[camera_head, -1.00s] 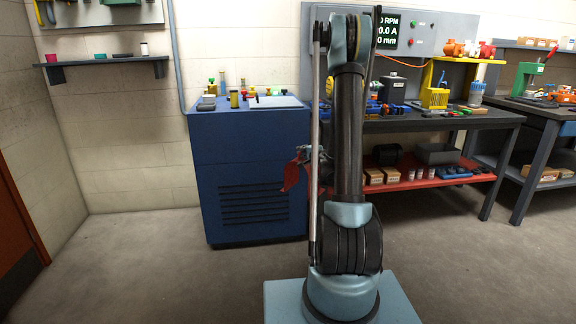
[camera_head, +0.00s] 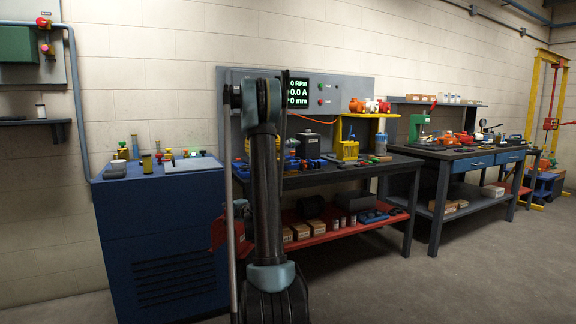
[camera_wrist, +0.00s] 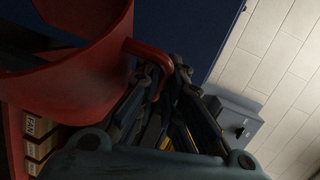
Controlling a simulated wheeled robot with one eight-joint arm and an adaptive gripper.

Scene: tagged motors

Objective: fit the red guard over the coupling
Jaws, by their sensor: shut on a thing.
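The red guard (camera_wrist: 75,75) is a curved shell with a bar handle (camera_wrist: 148,52), large at the left of the wrist view. My gripper (camera_wrist: 165,75) is shut on that handle. In the head view the guard (camera_head: 218,234) is a small red shape beside the blue cabinet, partly hidden by my arm. My gripper (camera_head: 240,208) there is mostly behind my arm's rod. The coupling cannot be made out; my arm covers part of the dark motor bench (camera_head: 345,176), where blue parts and a black box (camera_head: 306,145) stand.
The blue cabinet (camera_head: 165,235) with small items on top stands left of the bench. A red lower shelf (camera_head: 345,227) holds cartons and a grey bin. A yellow stand (camera_head: 345,148) rises on the bench. A second bench (camera_head: 465,160) is at right. Floor at right is clear.

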